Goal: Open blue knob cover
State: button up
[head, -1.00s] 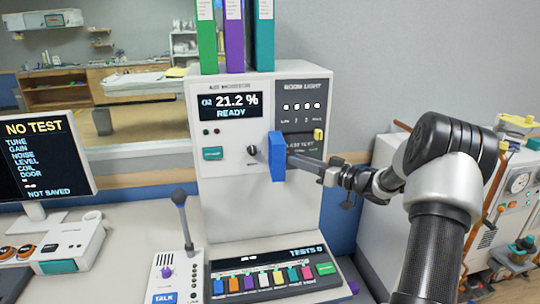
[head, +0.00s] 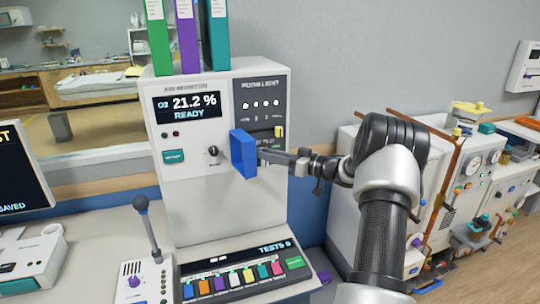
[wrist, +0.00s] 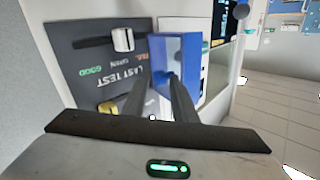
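The blue knob cover (head: 243,153) is a blue box-like piece on the front of the white console, at the left edge of the dark room-light panel (head: 262,98). It stands out from the face. My gripper (head: 262,156) is at the cover's right side. In the wrist view my gripper's fingers (wrist: 156,78) are apart, tips at the cover's near left part. Whether they touch it is unclear.
A small black knob (head: 213,151) is left of the cover. Cluttered equipment (head: 465,185) stands to the right.

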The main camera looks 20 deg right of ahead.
jog(key=shift+o, duration=1.3)
jog(key=shift+w+a+r+y, duration=0.15)
jog(key=shift+w+a+r, duration=0.05)
jog(key=shift+a, duration=0.25)
jog(key=shift+w+a+r+y, duration=0.15)
jog(key=shift+w+a, duration=0.05)
jog(key=shift+a, duration=0.25)
jog(key=shift+a+r, duration=0.1)
jog(key=b+v, duration=0.1)
jog(key=v, duration=1.7)
jog(key=shift+s+d+b, duration=0.2)
jog(key=shift+d+b, duration=0.2)
jog(key=shift+f, duration=0.2)
